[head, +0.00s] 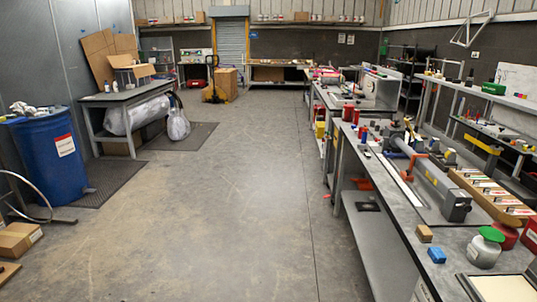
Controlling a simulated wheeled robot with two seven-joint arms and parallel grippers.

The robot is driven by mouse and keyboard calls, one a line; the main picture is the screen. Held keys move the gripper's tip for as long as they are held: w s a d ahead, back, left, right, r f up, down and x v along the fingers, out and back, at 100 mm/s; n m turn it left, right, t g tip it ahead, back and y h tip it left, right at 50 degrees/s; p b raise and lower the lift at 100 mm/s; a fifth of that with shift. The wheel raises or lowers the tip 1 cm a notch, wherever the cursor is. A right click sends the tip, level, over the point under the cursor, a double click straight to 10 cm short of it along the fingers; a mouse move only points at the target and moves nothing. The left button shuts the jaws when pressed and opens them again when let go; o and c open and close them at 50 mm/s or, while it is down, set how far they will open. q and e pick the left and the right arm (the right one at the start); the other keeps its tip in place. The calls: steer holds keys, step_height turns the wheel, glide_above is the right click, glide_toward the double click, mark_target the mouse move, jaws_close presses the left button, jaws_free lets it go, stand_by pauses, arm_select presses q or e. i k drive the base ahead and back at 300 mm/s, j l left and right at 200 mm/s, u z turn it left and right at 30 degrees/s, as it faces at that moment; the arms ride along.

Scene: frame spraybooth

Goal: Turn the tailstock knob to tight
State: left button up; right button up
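A long fixture (437,182) lies on the grey workbench at the right. It has a grey box-shaped end (458,207) at its near end, and orange and blue parts with a grey tube (404,146) toward its far end. The tailstock knob is too small to pick out among these parts, and I cannot tell whether it is tight or loose. Neither of my grippers shows in the head view.
The workbench (405,215) also holds a green-lidded jar (485,247), a blue block (437,255), a brown block (424,233) and a wooden rack (490,190). A blue drum (47,160) stands at left. The concrete floor (220,200) between is clear.

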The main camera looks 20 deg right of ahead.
mark_target(468, 208)
steer(key=i+z, duration=0.2)
steer(key=z, duration=0.25)
steer(key=i+z, duration=0.2)
steer(key=z, duration=0.3)
steer(key=i+z, duration=0.2)
steer(key=z, duration=0.25)
steer(key=i+j+z, duration=0.15)
steer(key=z, duration=0.35)
steer(key=j, duration=0.1)
